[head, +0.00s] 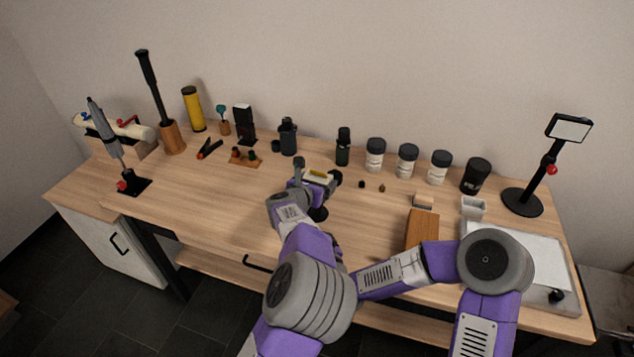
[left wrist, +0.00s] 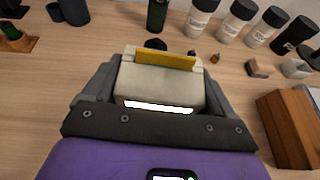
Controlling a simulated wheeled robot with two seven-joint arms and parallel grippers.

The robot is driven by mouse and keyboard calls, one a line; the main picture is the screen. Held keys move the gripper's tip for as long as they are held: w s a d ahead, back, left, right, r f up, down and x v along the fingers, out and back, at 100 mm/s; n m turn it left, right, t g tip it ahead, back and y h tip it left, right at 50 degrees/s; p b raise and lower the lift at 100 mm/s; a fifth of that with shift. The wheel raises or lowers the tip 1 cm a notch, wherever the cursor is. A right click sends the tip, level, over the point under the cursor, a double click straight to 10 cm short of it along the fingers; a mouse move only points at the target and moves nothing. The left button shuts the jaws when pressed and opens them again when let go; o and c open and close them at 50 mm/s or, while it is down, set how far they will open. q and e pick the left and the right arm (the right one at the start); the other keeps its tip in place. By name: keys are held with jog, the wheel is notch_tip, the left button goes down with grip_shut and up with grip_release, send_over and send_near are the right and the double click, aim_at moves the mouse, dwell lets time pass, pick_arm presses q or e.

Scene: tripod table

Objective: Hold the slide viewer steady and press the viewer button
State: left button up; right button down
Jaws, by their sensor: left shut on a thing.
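The slide viewer (head: 320,174) is a small beige box with a yellow slide or strip on top, near the middle of the table. In the left wrist view, the slide viewer (left wrist: 160,85) shows a bright lit strip on its near side. My left gripper (head: 312,182) is shut on it, with one dark finger on each side of the box in the left wrist view (left wrist: 158,95). I cannot make out the viewer button. My right arm reaches in behind my left forearm, and its gripper does not show.
Behind stand a dark bottle (head: 343,147), several white jars with black lids (head: 407,160) and a black jar (head: 476,176). A brown wooden block (head: 422,230) lies to the right. A black stand with a magnifier (head: 568,129) rises far right. The table (head: 220,205) is clear at front left.

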pick_arm(q)
jog(key=o, duration=1)
